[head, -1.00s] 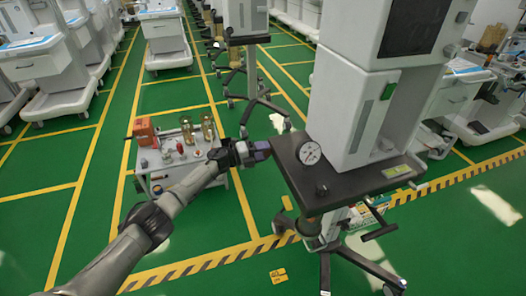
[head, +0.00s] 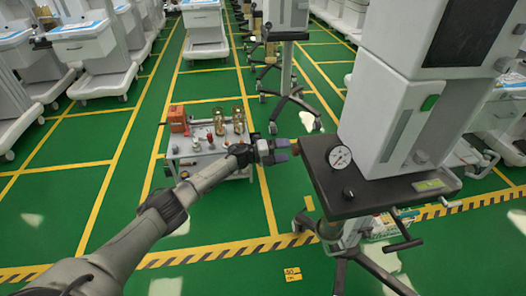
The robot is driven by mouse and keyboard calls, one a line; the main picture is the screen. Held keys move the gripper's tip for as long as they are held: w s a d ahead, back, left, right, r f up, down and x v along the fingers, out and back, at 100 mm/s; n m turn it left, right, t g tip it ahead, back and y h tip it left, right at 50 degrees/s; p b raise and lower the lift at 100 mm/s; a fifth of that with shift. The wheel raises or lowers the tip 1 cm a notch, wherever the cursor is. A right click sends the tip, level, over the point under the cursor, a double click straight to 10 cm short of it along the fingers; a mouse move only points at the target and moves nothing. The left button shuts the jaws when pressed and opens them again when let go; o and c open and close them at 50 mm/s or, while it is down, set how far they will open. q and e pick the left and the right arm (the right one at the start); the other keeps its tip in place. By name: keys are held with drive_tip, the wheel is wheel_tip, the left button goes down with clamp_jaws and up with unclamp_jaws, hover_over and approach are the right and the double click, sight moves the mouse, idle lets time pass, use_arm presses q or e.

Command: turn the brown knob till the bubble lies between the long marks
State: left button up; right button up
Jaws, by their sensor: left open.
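My left gripper (head: 287,150) is open at the left edge of the dark tabletop (head: 385,190) of a grey cart. A small tan-brown piece (head: 297,147) shows just past its fingertips; I cannot tell whether it is the knob or whether the fingers touch it. A brown cylinder (head: 328,230) sits under the tabletop's front left corner, apart from the gripper. A yellow-green strip (head: 429,185), perhaps the level vial, lies at the tabletop's front right; its bubble and marks are too small to read. My right gripper is not in view.
A round white dial gauge (head: 340,157) and a small black knob (head: 347,193) are on the tabletop's left part. The tall grey cabinet (head: 395,115) stands behind them. A low trolley (head: 205,150) with an orange box is behind my left arm.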

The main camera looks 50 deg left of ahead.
use_arm(q)
drive_tip(key=p+v, duration=0.2)
drive_tip(key=v, duration=0.8)
drive_tip(key=shift+s+a, duration=0.2)
drive_tip(key=shift+s, duration=0.05)
